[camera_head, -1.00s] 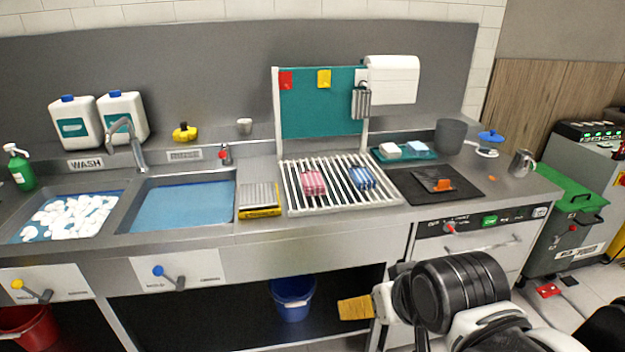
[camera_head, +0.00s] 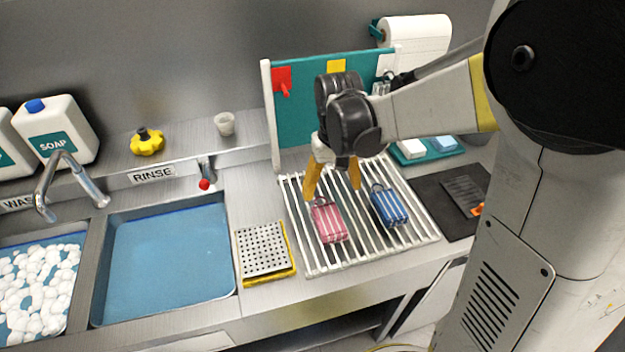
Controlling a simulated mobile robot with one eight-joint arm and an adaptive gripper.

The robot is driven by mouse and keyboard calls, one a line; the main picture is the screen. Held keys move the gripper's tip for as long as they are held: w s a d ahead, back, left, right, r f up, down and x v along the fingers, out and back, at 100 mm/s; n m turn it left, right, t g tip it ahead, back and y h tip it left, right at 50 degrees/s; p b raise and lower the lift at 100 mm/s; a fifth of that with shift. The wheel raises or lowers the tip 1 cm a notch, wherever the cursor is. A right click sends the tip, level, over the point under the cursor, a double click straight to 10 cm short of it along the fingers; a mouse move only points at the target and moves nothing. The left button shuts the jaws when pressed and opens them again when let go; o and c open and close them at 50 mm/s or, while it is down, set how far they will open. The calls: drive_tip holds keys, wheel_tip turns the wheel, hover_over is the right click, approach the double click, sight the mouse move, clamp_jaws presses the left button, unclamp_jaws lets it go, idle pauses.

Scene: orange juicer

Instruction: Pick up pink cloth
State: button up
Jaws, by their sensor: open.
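The pink cloth (camera_head: 329,223) is a folded pink-and-white striped bundle with a small dark loop at its top. It lies on the white slatted rack (camera_head: 318,271), left of a similar blue cloth (camera_head: 390,206). My gripper (camera_head: 333,188) is over the rack, its two yellow-orange fingers apart and pointing down. The left finger is close to the top end of the pink cloth; the right finger is between the pink and blue cloths. I cannot tell whether a finger touches the pink cloth. Nothing shows between the fingers.
A teal board (camera_head: 300,110) with colored tags stands behind the rack. A perforated metal plate (camera_head: 264,249) on a yellow base and the rinse basin (camera_head: 165,317) lie to the left. A dark mat (camera_head: 430,188) is to the right. My arm covers the right side.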

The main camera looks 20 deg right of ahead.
drive_tip(key=b, duration=0.1)
hover_over(329, 217)
drive_tip(key=f, duration=0.4)
drive_tip(key=shift+w+d+f, duration=0.2)
drive_tip(key=shift+w+d, duration=0.05)
drive_tip(key=shift+d, duration=0.1)
drive_tip(key=f+b, duration=0.1)
drive_tip(key=f, duration=0.1)
drive_tip(key=f+b, duration=0.1)
drive_tip(key=f, duration=0.2)
drive_tip(key=shift+s+a+f+b, duration=0.25)
drive_tip(key=shift+a+f+b, duration=0.15)
drive_tip(key=shift+r, duration=0.1)
drive_tip(key=shift+c, duration=0.2)
drive_tip(key=c, duration=1.2)
drive_tip(key=shift+r, duration=0.1)
drive_tip(key=shift+r+p, duration=0.4)
drive_tip(key=shift+r, duration=0.2)
wheel_tip(329, 217, up, 3)
drive_tip(key=shift+r+p, duration=0.1)
drive_tip(key=shift+p, duration=0.6)
drive_tip(key=s+d+r+p, duration=0.3)
drive_tip(key=s+d+r, duration=0.3)
drive_tip(key=d, duration=0.4)
drive_tip(key=shift+r, duration=0.25)
